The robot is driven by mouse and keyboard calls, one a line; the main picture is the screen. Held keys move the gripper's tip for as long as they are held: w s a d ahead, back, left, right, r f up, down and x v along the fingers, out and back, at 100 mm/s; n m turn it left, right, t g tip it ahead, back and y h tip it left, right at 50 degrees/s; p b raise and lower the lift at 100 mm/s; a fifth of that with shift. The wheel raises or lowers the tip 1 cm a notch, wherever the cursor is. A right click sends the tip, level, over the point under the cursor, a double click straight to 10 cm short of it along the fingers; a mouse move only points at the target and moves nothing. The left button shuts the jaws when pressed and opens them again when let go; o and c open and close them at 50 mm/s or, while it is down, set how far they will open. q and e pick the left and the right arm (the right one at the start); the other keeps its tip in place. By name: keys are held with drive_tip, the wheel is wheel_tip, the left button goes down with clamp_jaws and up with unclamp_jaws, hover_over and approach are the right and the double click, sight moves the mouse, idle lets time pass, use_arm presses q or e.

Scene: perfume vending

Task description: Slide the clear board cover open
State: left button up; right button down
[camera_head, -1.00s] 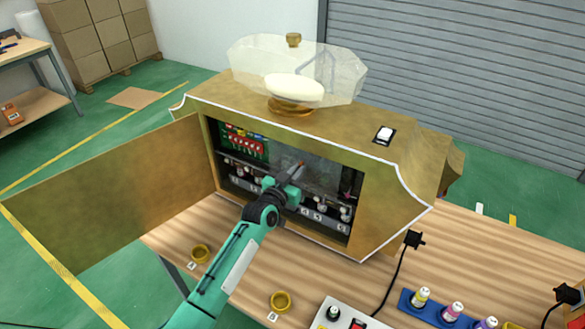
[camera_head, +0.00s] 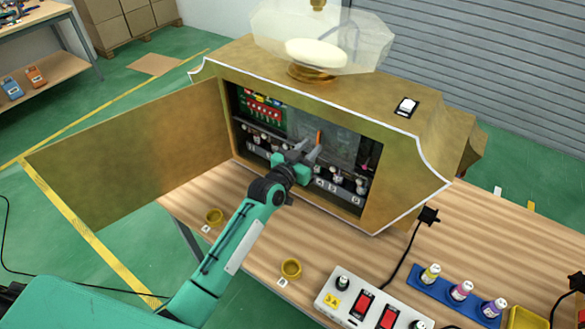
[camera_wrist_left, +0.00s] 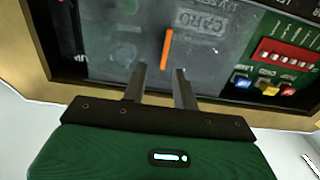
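The clear board cover (camera_head: 341,146) is a see-through grey panel inside the open front of the gold machine; it also shows in the wrist view (camera_wrist_left: 215,55). It has a small upright orange handle (camera_head: 319,136), clearer in the wrist view (camera_wrist_left: 167,48). A green circuit board (camera_head: 262,108) with red switches shows uncovered to the left of the cover. My left gripper (camera_head: 309,149) is in front of the cover. Its fingers (camera_wrist_left: 160,76) are apart and empty, with the handle between and just beyond their tips in the wrist view. My right gripper is not in view.
The machine's door (camera_head: 140,155) stands swung open to the left. Gold rings (camera_head: 291,268), a switch box (camera_head: 370,305) and a blue tray of small bottles (camera_head: 440,288) are on the wooden table (camera_head: 480,225). The opening's frame surrounds the gripper's working space.

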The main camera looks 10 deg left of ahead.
use_arm(q)
drive_tip(key=b+v, duration=0.2)
drive_tip(key=v, duration=0.7)
drive_tip(key=shift+s, duration=0.25)
